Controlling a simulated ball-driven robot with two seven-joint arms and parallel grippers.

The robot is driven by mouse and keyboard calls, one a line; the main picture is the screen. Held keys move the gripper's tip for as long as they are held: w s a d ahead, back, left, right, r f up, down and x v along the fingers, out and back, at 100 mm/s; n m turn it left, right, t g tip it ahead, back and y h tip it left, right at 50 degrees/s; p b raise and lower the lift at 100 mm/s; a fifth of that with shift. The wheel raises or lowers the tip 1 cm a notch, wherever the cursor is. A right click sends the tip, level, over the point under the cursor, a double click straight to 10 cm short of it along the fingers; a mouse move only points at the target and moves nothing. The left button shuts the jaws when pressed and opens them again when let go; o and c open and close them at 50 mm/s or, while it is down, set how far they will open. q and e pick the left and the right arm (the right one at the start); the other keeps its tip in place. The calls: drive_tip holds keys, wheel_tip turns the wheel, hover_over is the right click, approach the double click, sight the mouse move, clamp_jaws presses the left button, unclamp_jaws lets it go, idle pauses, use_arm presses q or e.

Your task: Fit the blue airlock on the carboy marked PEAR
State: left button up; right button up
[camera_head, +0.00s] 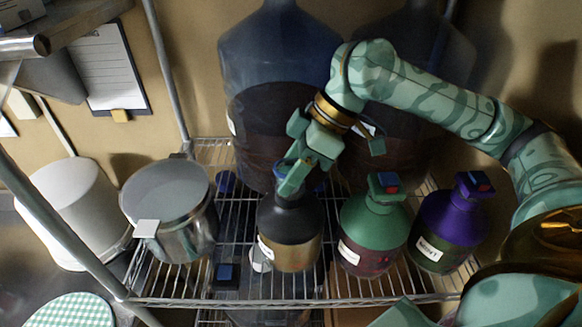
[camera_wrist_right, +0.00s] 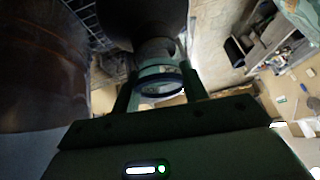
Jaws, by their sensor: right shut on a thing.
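My right gripper (camera_head: 292,180) is over the neck of a black-topped carboy (camera_head: 291,222) with amber contents. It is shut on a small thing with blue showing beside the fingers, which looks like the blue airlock. In the right wrist view the held thing (camera_wrist_right: 158,77) is a pale, clear piece with a dark ring, between the fingers and in line with the dark carboy. I cannot tell whether it is seated in the neck or just above it. The carboy's white label (camera_head: 265,248) is too small to read. My left gripper is not in view.
A green-topped carboy (camera_head: 372,232) and a purple-topped carboy (camera_head: 448,226), both capped, stand to the right on the wire shelf (camera_head: 225,300). A steel pot (camera_head: 185,225) stands left. Large dark carboys (camera_head: 275,60) stand behind. A shelf post (camera_head: 60,225) crosses the left.

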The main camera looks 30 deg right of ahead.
drive_tip(key=shift+f, duration=0.15)
idle(0.8)
drive_tip(key=o, duration=1.7)
drive_tip(key=shift+c, duration=0.2)
drive_tip(key=shift+r, duration=3.55)
